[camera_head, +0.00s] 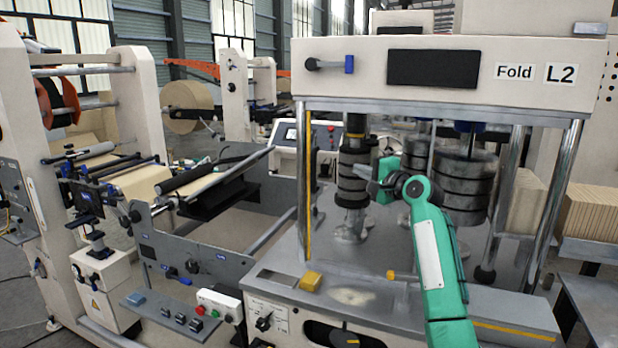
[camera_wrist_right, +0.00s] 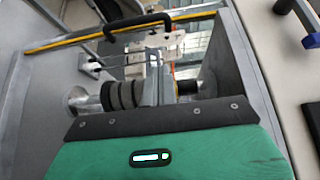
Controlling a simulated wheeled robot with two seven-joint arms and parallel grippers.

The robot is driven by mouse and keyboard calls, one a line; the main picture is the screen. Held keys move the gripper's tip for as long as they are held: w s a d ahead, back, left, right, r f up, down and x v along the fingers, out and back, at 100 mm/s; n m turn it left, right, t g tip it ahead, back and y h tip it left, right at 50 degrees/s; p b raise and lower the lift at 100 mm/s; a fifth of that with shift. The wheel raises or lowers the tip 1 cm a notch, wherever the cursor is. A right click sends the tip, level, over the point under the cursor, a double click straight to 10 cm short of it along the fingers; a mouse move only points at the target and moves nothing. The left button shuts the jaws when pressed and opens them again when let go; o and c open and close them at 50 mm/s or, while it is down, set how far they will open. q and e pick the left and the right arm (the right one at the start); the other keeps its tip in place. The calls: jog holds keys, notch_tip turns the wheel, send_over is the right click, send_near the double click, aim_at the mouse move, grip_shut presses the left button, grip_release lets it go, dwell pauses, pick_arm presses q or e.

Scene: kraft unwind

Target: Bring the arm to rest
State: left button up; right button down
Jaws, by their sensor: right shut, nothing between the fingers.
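My right arm (camera_head: 437,255), green, rises from the lower right in the head view. Its gripper (camera_head: 367,184) points left, in front of the dark stacked rollers of the machine labelled Fold L2. The gripper is shut and holds nothing. I cannot tell whether the fingers touch the rollers. My left gripper is not in view.
A dark roller stack (camera_head: 352,178) and a larger one (camera_head: 466,185) stand close around the gripper. Chrome posts (camera_head: 556,205) frame the machine opening under its white top beam (camera_head: 440,75). Stacked brown sheets (camera_head: 590,212) lie at the right.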

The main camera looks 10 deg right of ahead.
jog(key=s+a+f+n+g+h, duration=0.15)
jog(key=s+f, duration=0.25)
jog(key=f, duration=0.6)
jog(key=s+a+f+n+g, duration=0.15)
jog(key=s+f, duration=0.25)
jog(key=f, duration=0.5)
jog(key=s+a+f+n+g+h, duration=0.2)
jog(key=s+f+n+g, duration=0.25)
jog(key=s+f, duration=1.2)
jog(key=s+f+n+g+h, duration=0.1)
jog(key=s+f+n+g, duration=0.15)
jog(key=s, duration=0.85)
jog(key=s+f+n+g+h, duration=0.1)
jog(key=s+f+n+h, duration=0.2)
jog(key=s, duration=0.8)
jog(key=s+f+n+g, duration=0.2)
jog(key=s+f, duration=0.2)
jog(key=s, duration=0.8)
notch_tip(320, 180, down, 32)
jog(key=g, duration=0.1)
jog(key=s+d+f, duration=0.2)
jog(key=s+f, duration=0.7)
jog(key=s+d+f+g, duration=0.1)
jog(key=s+d+f, duration=0.1)
jog(key=s+f, duration=0.7)
jog(key=shift+s+f, duration=0.2)
jog(key=shift+s, duration=0.5)
